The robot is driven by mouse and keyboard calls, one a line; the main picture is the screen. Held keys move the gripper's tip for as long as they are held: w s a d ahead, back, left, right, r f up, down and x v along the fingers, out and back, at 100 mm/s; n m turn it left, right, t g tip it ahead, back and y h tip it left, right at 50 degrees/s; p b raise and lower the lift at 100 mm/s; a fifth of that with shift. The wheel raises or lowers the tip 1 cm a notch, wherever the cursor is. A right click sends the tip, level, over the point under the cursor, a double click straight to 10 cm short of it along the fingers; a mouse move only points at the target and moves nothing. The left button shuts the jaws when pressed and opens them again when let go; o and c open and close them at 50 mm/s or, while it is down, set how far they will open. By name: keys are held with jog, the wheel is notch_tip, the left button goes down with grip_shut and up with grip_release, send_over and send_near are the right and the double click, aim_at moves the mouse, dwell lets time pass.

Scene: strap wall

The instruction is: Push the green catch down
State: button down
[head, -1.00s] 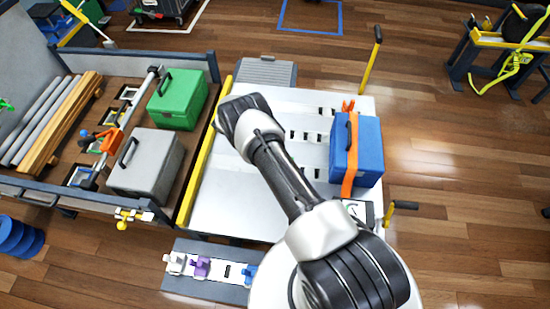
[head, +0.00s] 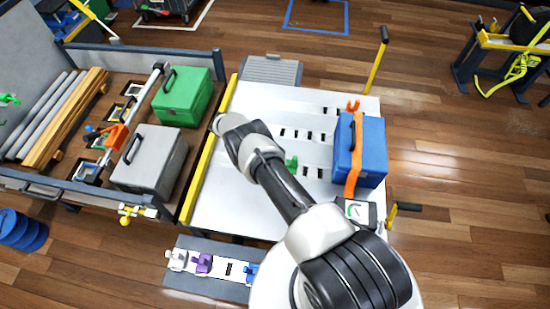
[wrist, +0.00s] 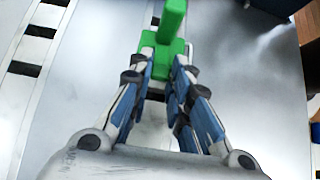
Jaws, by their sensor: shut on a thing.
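The green catch (wrist: 165,62) is between the fingertips of my gripper (wrist: 160,70) in the wrist view. The fingers are shut on its lower part, and its upper part sticks out beyond them. A dark slot shows below the catch, between the fingers; I cannot tell whether the catch is seated in it. In the head view a bit of the green catch (head: 291,164) shows beside my arm, over the pale slotted plate (head: 225,205). My gripper is hidden behind my arm there.
A blue case (head: 372,150) under an orange strap (head: 354,160) stands right on the plate. A yellow rail (head: 200,175) edges the left. Grey (head: 150,165) and green (head: 182,100) cases stand beyond it. A rack (head: 205,282) in front holds white, purple and blue pieces.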

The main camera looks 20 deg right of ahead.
jog(key=c, duration=1.5)
grip_release()
jog(key=shift+v, duration=3.7)
jog(key=shift+r, duration=0.1)
